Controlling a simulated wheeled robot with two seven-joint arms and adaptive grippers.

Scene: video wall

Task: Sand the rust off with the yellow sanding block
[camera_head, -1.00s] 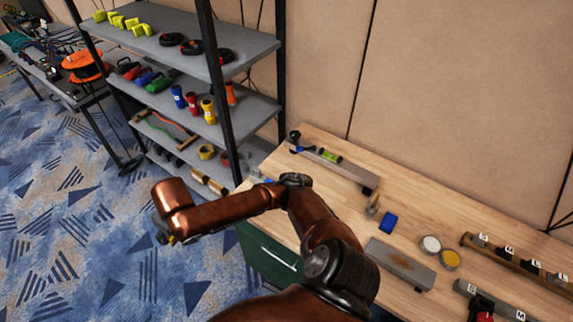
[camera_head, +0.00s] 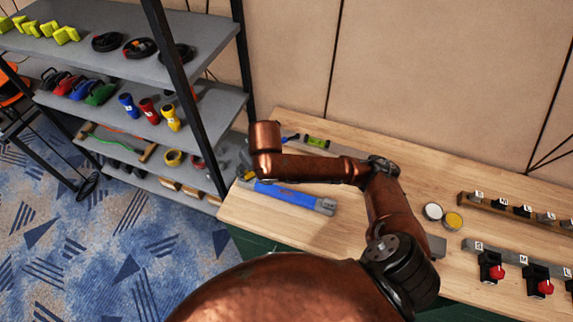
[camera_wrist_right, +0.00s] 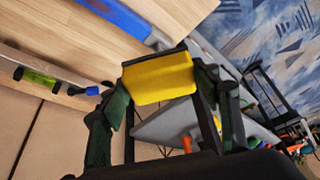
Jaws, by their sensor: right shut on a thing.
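The yellow sanding block (camera_wrist_right: 158,78) is held between the dark fingers of my right gripper (camera_wrist_right: 160,85) in the right wrist view. In the head view my right gripper (camera_head: 246,170) is partly hidden by its own wrist, over the left end of the workbench, and a bit of the yellow block (camera_head: 247,178) shows under it. The grey metal plate (camera_head: 436,244) on the bench is mostly hidden behind my right arm, and no rust on it can be seen now. My left gripper is not in view.
A blue bar tool (camera_head: 290,197) lies close by on the workbench (camera_head: 285,228); a spirit level (camera_head: 317,142) lies behind. Two small tins, white (camera_head: 433,211) and yellow (camera_head: 452,221), stand right of my arm. A shelf rack (camera_head: 160,60) stands left of the bench.

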